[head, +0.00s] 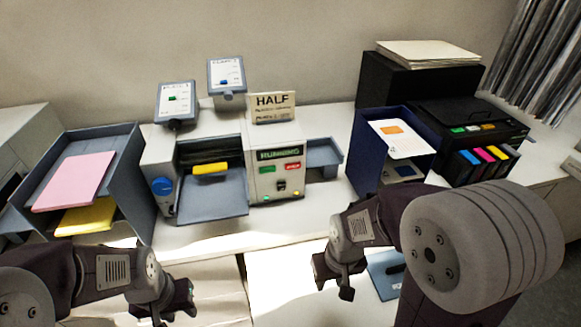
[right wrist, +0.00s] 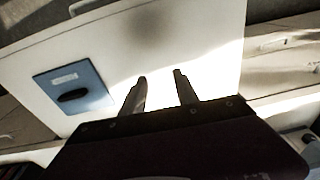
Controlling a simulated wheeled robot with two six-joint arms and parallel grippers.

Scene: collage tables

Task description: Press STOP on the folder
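The folder (head: 276,191) is a pale machine in the middle of the back table, with a grey feed tray (head: 212,197) and a yellow piece in its opening. Its front panel has a lit sign reading something like "RUNNING" (head: 279,154), a green button (head: 267,169) and a red button (head: 293,165), whose lettering is too small to read. My right gripper (head: 333,282) is in front of and below the panel, apart from it; the right wrist view shows its two fingers (right wrist: 160,85) spread and empty. My left gripper (head: 165,312) is low at the left, its fingers unclear.
A grey rack (head: 133,183) with pink and yellow paper stands left. Two small display units (head: 176,103) and a "HALF" sign (head: 272,107) stand behind the folder. A blue bin (head: 366,150) and a black printer (head: 465,120) are right. A blue plate (right wrist: 88,82) lies on the near table.

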